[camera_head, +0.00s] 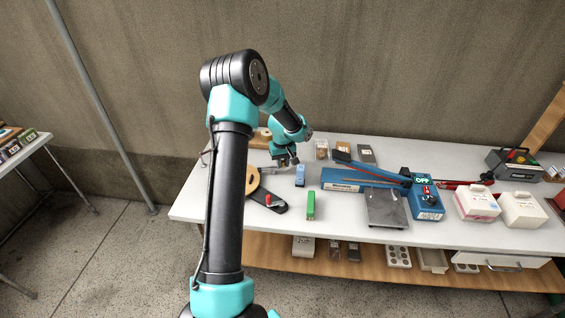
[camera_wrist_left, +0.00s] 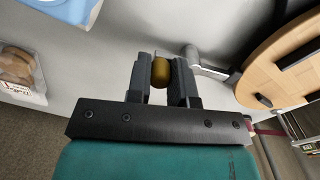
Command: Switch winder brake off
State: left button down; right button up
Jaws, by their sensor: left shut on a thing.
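The winder shows a wooden disc (camera_head: 252,182) and a dark crank arm (camera_head: 270,203) with a red knob (camera_head: 268,199) on the left part of the table. A grey metal lever (camera_wrist_left: 205,62) reaches from beside the wooden disc (camera_wrist_left: 285,60) to a brass-coloured knob (camera_wrist_left: 160,72). My left gripper (camera_head: 286,161) is low over the table behind the winder. In the left wrist view its fingers (camera_wrist_left: 163,80) are shut on the brass knob, one on each side. My right gripper is not in view.
A light blue block (camera_head: 300,175) and a green block (camera_head: 310,205) stand close to the winder. A blue sealer (camera_head: 345,180) with a long arm and a grey plate (camera_head: 386,208) lie to the right. White boxes (camera_head: 476,203) stand farther right.

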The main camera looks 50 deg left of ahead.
pick_arm(q)
jog(key=m, duration=0.2)
jog(key=s+d+m, duration=0.1)
jog(key=m, duration=0.1)
jog(key=shift+m, duration=0.3)
jog(key=c, duration=1)
grip_release()
notch_tip(320, 180, up, 17)
jog(key=shift+r, duration=0.2)
